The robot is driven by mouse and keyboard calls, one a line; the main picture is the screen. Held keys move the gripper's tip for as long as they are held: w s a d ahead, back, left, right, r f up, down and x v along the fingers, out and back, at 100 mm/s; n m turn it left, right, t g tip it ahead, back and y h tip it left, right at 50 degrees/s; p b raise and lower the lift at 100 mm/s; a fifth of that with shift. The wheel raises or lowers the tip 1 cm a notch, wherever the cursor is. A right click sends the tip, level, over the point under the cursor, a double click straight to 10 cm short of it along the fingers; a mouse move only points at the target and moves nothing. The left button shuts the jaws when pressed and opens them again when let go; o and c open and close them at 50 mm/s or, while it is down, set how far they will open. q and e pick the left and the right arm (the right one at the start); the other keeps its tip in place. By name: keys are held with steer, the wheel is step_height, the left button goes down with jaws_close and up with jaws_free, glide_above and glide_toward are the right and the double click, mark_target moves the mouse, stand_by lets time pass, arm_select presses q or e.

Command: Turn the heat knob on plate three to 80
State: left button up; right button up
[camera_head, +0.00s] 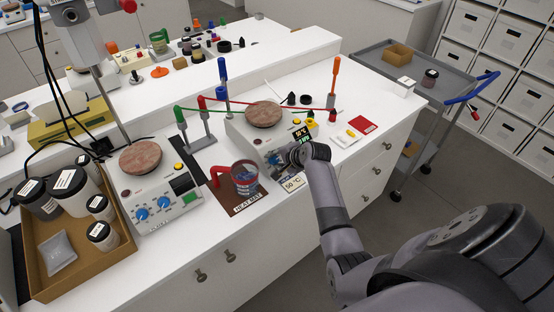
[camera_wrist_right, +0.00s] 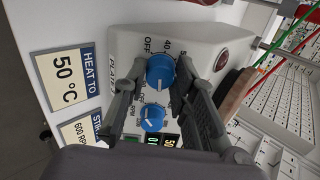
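The hot plate (camera_head: 243,133) at my right gripper (camera_head: 307,155) has a round brown top and small lit displays. In the right wrist view its upper blue knob (camera_wrist_right: 160,73), with a scale of OFF, 40 and 50 beside it, lies between the fingertips of my right gripper (camera_wrist_right: 159,68). Whether both fingers touch it is unclear. A second blue knob (camera_wrist_right: 152,117) sits below. A display (camera_wrist_right: 169,142) appears to read 50. The plate's number is not legible. A second hot plate (camera_head: 150,190) with blue knobs stands to the left. My left gripper is out of view.
A card (camera_wrist_right: 67,78) reading HEAT TO 50 °C and a STIR 600 RPM card (camera_wrist_right: 82,131) are by the plate. A red-handled pot (camera_head: 245,178) stands left of my gripper. A box (camera_head: 118,250) of jars is at the left; clamp stands (camera_head: 207,135) stand between the plates.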

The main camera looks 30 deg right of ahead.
steer(key=o, duration=0.4)
steer(key=shift+o, duration=0.2)
steer(key=v, duration=1.2)
